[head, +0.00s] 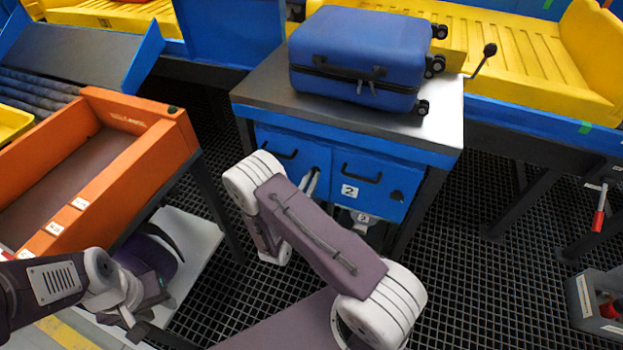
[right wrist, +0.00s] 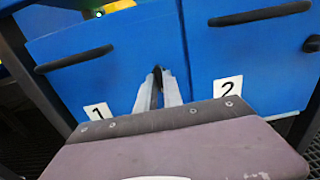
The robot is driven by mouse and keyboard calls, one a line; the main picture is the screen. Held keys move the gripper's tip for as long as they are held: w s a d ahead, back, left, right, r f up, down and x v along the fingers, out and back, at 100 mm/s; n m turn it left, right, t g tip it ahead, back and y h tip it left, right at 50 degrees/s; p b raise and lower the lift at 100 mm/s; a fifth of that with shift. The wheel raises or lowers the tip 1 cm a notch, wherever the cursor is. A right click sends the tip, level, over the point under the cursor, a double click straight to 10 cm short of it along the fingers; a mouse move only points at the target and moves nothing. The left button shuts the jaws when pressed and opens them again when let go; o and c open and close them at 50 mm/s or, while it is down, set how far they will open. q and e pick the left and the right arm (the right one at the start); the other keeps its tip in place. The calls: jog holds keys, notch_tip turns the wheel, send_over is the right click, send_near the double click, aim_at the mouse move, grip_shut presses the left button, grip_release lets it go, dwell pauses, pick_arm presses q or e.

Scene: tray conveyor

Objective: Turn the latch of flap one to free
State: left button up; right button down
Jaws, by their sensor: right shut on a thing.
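Flap one (right wrist: 95,82) is the left blue door under the steel-topped stand, with a dark handle and a "1" label. It also shows in the head view (head: 283,147), partly behind my right arm. My right gripper (right wrist: 158,88) is shut on the dark latch (right wrist: 157,71) at the flap's right edge. The fingers cover most of the latch, so I cannot tell its angle. The right gripper also shows in the head view (head: 312,182). My left gripper (head: 138,328) is low at the left, away from the flaps; its jaws are unclear.
Flap two (head: 372,180), with a "2" label and its own dark latch (head: 397,195), is directly to the right. A blue suitcase (head: 362,50) lies on the steel top (head: 290,98). An orange tray (head: 160,150) stands at the left.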

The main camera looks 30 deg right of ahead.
dwell(0.5)
jog(key=c, duration=1.5)
grip_release()
jog(key=p+v, duration=0.1)
jog(key=v, duration=0.8)
jog(key=shift+s+p, duration=0.1)
jog(key=shift+p, duration=0.25)
